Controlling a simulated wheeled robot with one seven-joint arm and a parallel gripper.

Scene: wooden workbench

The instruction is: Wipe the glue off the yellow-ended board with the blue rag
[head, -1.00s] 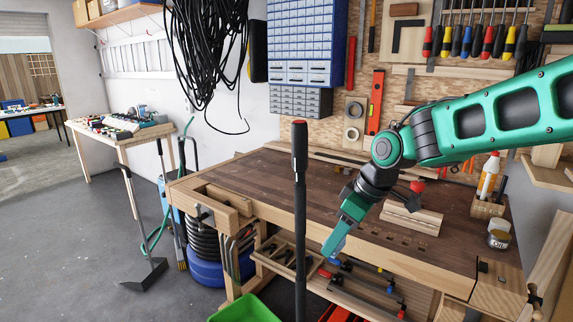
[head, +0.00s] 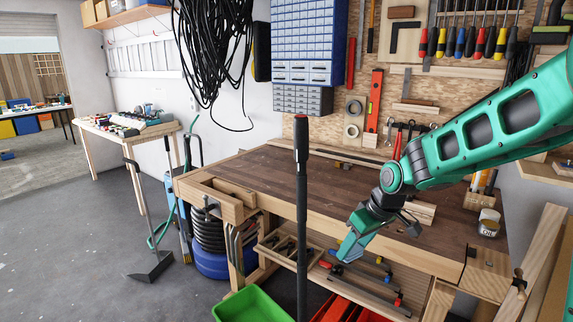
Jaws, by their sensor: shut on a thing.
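My gripper (head: 348,254) hangs in front of the workbench's front edge, pointing down and left, above the lower shelf. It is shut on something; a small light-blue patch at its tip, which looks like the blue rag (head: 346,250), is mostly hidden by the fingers. Pale wooden boards (head: 422,212) lie on the right part of the bench top, partly behind my arm. I cannot make out a yellow end or any glue on them from here.
The wooden workbench (head: 285,168) has a mostly clear dark top. Clamps lie on the shelf below. A green crate (head: 250,304) and a red crate (head: 345,308) stand in front. A dark upright pole (head: 301,215) crosses the view.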

